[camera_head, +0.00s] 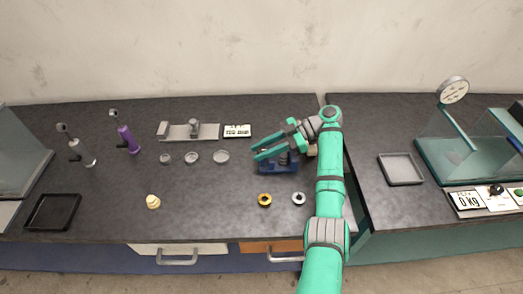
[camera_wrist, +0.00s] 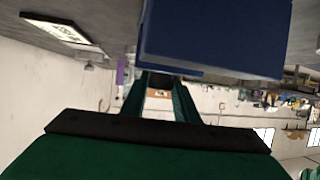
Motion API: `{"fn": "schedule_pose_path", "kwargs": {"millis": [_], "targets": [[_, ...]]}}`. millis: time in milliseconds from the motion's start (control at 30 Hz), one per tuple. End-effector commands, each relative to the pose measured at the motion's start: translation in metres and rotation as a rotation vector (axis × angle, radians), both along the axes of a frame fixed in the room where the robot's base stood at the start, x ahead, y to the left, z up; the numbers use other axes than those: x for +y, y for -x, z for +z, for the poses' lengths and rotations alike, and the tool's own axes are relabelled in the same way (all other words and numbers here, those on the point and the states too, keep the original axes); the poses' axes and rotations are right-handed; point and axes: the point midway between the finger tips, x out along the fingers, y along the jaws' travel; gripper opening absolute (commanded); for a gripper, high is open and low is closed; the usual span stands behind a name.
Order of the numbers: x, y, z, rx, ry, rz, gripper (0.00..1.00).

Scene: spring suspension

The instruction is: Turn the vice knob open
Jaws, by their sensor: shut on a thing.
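The blue vice (camera_head: 278,167) stands on the dark bench near its right end, partly covered by my gripper. In the wrist view a large blue block of the vice (camera_wrist: 215,35) fills the top middle, very close to the camera. My gripper (camera_head: 258,147) reaches in from the right over the vice, its green fingers pointing left. The fingers also show in the wrist view (camera_wrist: 160,95), roughly parallel with a gap between them. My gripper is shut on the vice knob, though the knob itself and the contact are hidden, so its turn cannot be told.
A gold ring (camera_head: 265,200) and a silver ring (camera_head: 299,198) lie in front of the vice. A small display (camera_head: 237,131) and a grey slide fixture (camera_head: 190,131) stand to the left. A grey tray (camera_head: 400,169) lies on the right bench.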

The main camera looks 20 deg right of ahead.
Motion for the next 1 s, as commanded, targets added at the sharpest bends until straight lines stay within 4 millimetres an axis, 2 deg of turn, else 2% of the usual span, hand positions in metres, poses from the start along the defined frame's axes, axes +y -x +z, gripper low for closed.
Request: {"fn": "schedule_pose_path", "kwargs": {"millis": [333,800,833,867,1000], "targets": [[0.0019,0.001,-0.0027,0.006,0.002,0.083,0.05],[0.003,0.001,-0.003,0.006,0.0,0.093,0.05],[0.0029,0.001,-0.0031,0.006,0.0,0.093,0.3],[0.0029,0.0011,-0.0031,0.006,0.0,0.093,0.35],[0.0021,0.0007,-0.0022,0.004,0.0,0.09,0.35]]}}
